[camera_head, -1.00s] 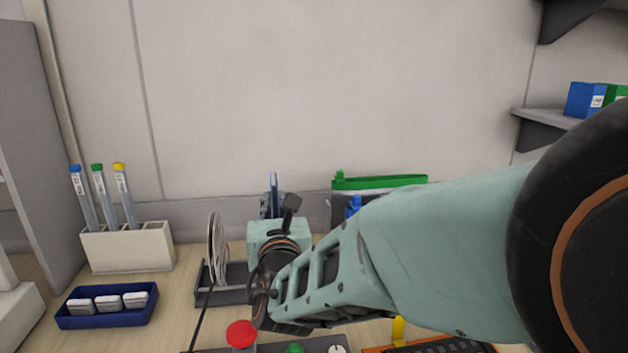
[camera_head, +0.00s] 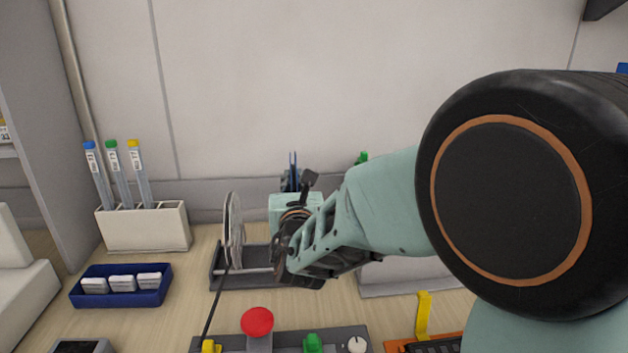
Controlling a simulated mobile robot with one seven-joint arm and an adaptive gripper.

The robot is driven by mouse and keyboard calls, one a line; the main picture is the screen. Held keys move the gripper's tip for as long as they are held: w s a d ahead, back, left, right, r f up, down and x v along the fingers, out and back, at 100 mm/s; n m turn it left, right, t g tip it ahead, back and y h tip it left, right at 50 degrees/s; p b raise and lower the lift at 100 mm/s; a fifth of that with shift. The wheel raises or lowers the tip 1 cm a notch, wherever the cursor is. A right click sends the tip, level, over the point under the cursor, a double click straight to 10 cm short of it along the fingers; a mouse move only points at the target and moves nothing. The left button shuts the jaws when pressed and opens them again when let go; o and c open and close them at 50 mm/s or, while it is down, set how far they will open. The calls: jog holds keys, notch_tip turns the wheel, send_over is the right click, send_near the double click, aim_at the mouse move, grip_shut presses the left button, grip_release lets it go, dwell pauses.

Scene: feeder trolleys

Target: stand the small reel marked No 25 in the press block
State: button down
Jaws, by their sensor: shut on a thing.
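My gripper (camera_head: 291,182) is beyond my wrist, above the far side of the dark rack (camera_head: 232,283). I cannot make out a press block for certain; my arm covers much of the bench's right side.
A white holder (camera_head: 146,229) with three capped tubes and a blue tray (camera_head: 121,298) with white pieces stand at left. A console with a red button (camera_head: 257,322) is in front. A yellow upright part (camera_head: 423,317) stands at right. The wall is close behind.

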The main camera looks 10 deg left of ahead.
jog(key=shift+s+f+p, duration=0.1)
jog(key=shift+f+p, duration=0.05)
jog(key=shift+p, duration=0.25)
jog(key=shift+b, duration=0.65)
dwell(0.4)
jog(key=shift+f, duration=0.2)
notch_tip(320, 180, down, 8)
jog(key=b, duration=0.8)
jog(key=shift+s+r, duration=0.1)
jog(key=shift+r, duration=0.15)
jog(key=shift+f+b, duration=0.15)
jog(key=shift+b, duration=0.25)
dwell(0.4)
jog(key=c, duration=2)
grip_release()
jog(key=shift+o, duration=0.2)
jog(key=shift+s, duration=0.1)
